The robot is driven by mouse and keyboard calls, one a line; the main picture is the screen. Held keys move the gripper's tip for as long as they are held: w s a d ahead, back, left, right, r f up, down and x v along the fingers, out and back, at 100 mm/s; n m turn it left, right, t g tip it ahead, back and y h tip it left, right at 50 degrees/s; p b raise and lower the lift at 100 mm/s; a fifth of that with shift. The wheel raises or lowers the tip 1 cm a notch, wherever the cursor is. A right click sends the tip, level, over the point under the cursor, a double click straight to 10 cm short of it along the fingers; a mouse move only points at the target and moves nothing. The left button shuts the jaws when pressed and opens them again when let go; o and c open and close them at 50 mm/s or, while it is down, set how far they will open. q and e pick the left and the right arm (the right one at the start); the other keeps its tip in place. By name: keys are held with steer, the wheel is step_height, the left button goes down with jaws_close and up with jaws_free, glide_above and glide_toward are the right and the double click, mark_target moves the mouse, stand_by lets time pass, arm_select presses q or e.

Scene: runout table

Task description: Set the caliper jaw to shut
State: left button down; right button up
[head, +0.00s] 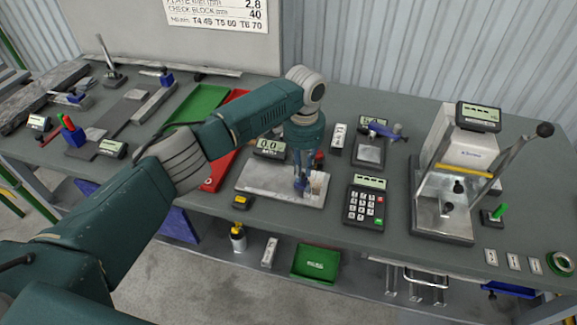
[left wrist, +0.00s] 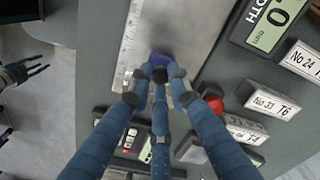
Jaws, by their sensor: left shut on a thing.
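The caliper is a pale flat plate (head: 262,182) with a display (head: 268,148) reading 0.0 at its back edge. In the left wrist view its graduated bar (left wrist: 133,40) runs upward past the fingers, and part of the display (left wrist: 268,22) shows. My left gripper (head: 303,187) comes down over the plate's right part. Its fingers are closed around a small blue piece (left wrist: 160,60) on the caliper, mostly hidden between the fingertips. My right gripper (left wrist: 35,74) shows small at the left edge of the left wrist view, its fingers spread and empty, away from the table.
A keypad device (head: 364,206) stands right of the plate, and a small yellow-and-black item (head: 241,201) lies at its front left. A red tray (head: 216,172) is to the left. Labelled blocks (left wrist: 270,103) and a red knob (left wrist: 215,103) sit close to the fingers.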

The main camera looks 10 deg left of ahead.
mark_target(303, 174)
arm_select(q)
steer(key=shift+d, duration=0.2)
steer(key=c, duration=1.9)
jaws_free()
steer(key=shift+o, duration=1.4)
steer(key=shift+r, duration=0.2)
step_height(303, 174, up, 12)
steer(key=shift+f, duration=0.15)
arm_select(e)
steer(key=shift+w+a, duration=0.75)
steer(key=shift+w, duration=0.25)
arm_select(q)
steer(key=shift+s+d, duration=0.1)
